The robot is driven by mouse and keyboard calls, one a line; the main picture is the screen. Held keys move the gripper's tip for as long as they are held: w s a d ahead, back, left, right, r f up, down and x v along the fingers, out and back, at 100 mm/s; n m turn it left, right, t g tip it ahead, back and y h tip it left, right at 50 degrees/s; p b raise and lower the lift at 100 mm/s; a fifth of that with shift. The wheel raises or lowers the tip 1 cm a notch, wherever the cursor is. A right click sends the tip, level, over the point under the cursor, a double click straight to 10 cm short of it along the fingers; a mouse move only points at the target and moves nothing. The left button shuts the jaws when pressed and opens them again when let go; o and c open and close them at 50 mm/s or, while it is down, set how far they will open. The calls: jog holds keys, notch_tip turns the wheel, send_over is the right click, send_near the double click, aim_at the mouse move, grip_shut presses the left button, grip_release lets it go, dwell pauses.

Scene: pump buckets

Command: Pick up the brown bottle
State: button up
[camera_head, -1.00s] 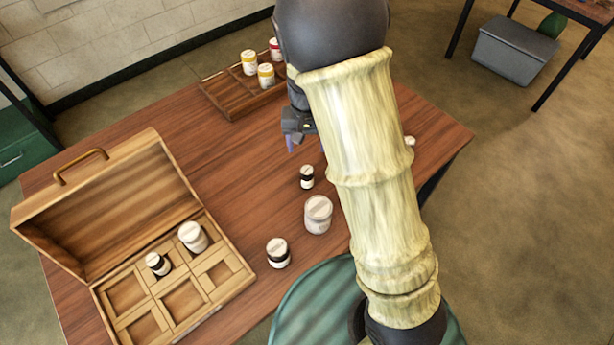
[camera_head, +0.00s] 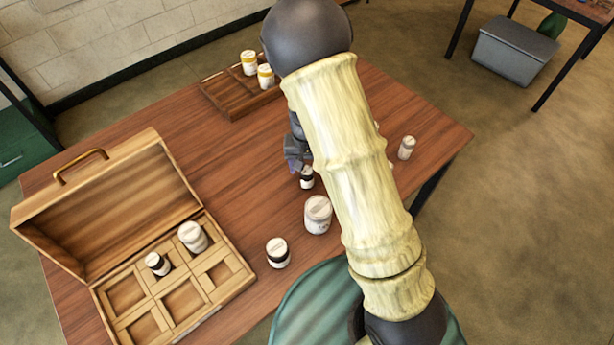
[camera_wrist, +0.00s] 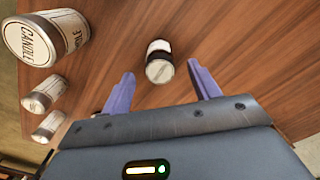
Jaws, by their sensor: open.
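A small dark brown bottle with a white label and pale cap (camera_head: 307,180) stands on the wooden table, partly hidden by my gripper in the head view. In the wrist view the bottle (camera_wrist: 159,66) is ahead of my gripper, centred between the two purple fingers. My gripper (camera_wrist: 160,74) is open and empty, with a finger on each side of the bottle's line. In the head view my gripper (camera_head: 298,168) is right beside the bottle's top.
A white candle jar (camera_head: 318,214) stands close to the bottle; it also shows in the wrist view (camera_wrist: 45,38). A wooden case (camera_head: 215,297) holds a white jar (camera_head: 193,237). A tray (camera_head: 213,92) with yellow-banded jars is at the back. A white container (camera_head: 406,147) stands at right.

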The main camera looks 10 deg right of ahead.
aim_at(307, 170)
notch_tip(307, 170, down, 4)
jog(key=shift+f, duration=0.1)
dwell(0.5)
jog(key=c, duration=1.1)
notch_tip(307, 170, up, 10)
jog(key=shift+r, duration=0.1)
